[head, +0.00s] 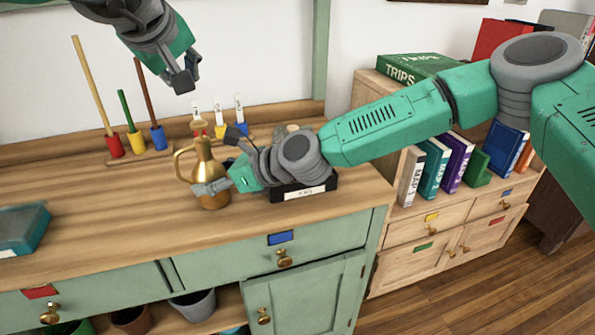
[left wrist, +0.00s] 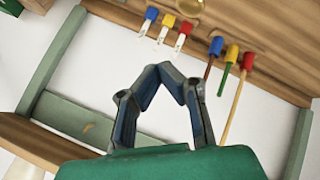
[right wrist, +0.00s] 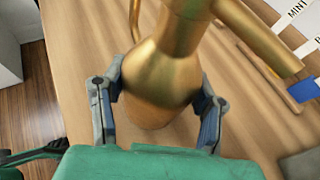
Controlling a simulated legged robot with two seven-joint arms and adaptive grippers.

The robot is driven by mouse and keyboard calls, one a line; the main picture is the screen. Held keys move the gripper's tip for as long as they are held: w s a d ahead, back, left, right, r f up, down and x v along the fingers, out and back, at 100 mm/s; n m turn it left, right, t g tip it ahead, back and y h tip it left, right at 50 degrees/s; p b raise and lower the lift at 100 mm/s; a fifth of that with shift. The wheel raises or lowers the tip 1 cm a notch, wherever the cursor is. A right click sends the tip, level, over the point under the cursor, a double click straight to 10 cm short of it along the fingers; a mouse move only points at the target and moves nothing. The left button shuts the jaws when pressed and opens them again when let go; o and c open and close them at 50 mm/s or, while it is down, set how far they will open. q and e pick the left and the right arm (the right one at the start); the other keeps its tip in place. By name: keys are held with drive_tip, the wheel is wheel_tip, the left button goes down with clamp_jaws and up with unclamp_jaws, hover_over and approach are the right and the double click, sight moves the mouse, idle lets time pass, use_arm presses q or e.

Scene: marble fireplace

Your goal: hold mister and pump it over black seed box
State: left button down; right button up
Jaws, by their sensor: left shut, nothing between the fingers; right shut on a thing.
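The black seed box (head: 305,190), with a white label, sits just right of the mister, partly hidden behind my right wrist. My left gripper (head: 184,82) is raised above the counter at upper left, empty, its fingertips together in the left wrist view (left wrist: 165,68).
Long-handled tools in red, yellow and blue holders (head: 137,143) stand at the back left. Small labelled markers (head: 218,118) stand behind the mister. A teal box (head: 22,230) lies at the left edge. A bookshelf (head: 440,222) stands right.

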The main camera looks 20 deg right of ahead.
sight(197, 122)
idle(0.5)
use_arm(q)
wheel_tip(197, 122, up, 4)
drive_tip(key=shift+d+f, duration=0.15)
drive_tip(key=shift+f, duration=4.45)
drive_tip(key=shift+f, duration=0.3)
